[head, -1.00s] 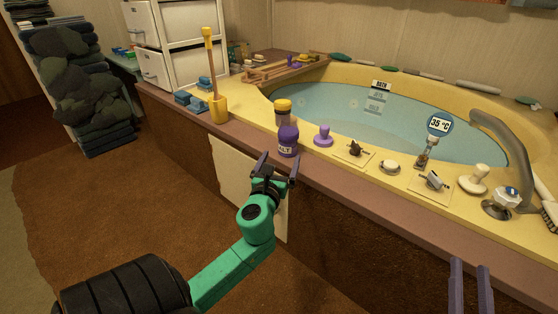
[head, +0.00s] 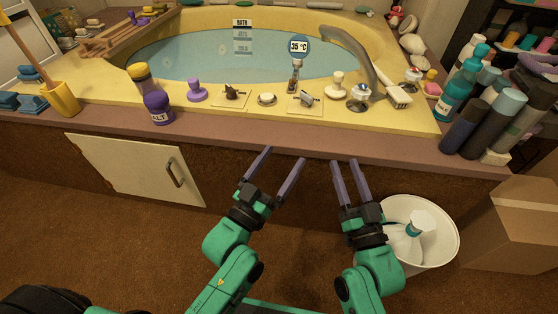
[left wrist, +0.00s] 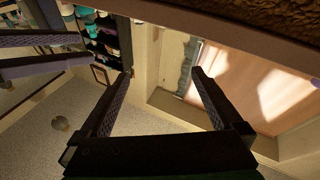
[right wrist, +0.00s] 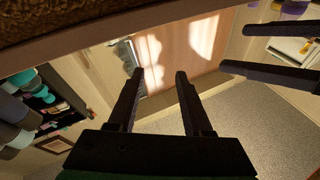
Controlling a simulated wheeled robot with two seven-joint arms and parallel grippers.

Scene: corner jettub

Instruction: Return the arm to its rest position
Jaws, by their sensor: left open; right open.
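My left gripper (head: 275,172) is open and empty in front of the tub's brown side panel, below the ledge. Its spread fingers also show in the left wrist view (left wrist: 160,90). My right gripper (head: 351,178) is open and empty just to its right, left of the white bin. Its fingers also show apart in the right wrist view (right wrist: 158,88). Both green arms are bent with fingers pointing up toward the tub ledge. Neither gripper touches anything in the head view.
The tub ledge (head: 300,143) runs above both grippers. A purple salt jar (head: 158,107) stands on it. A white bin (head: 440,225) holding a white bottle is beside my right arm, with a cardboard box (head: 515,225) further right. A cabinet door (head: 125,165) is at left.

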